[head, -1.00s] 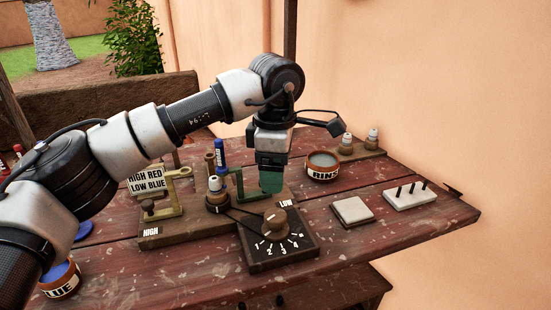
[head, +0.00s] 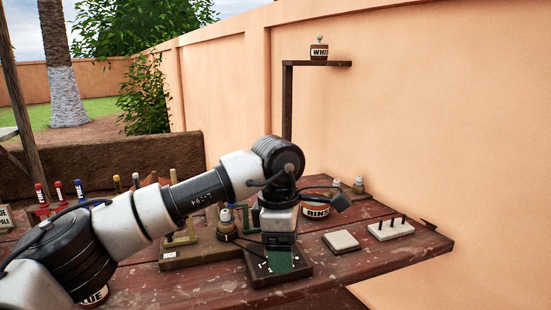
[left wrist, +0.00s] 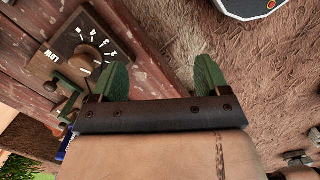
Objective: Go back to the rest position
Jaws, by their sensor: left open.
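My left arm (head: 205,192) comes in from the left in the head view and bends down over the worktable (head: 390,262). My left gripper (head: 280,262) points down with green fingers and covers much of the dial board (head: 262,280). In the left wrist view the two green fingers of the left gripper (left wrist: 161,78) stand wide apart with nothing between them. The dial knob (left wrist: 88,57) is left of them there, apart from the fingers. My right gripper is in neither view.
A RINSE pot (head: 315,210), a pale square tile (head: 341,241) and a white pegged block (head: 391,229) stand on the right of the table. A WHITE jar (head: 319,50) sits on a high shelf (head: 338,64) by the wall. Several coloured bottles stand at the left.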

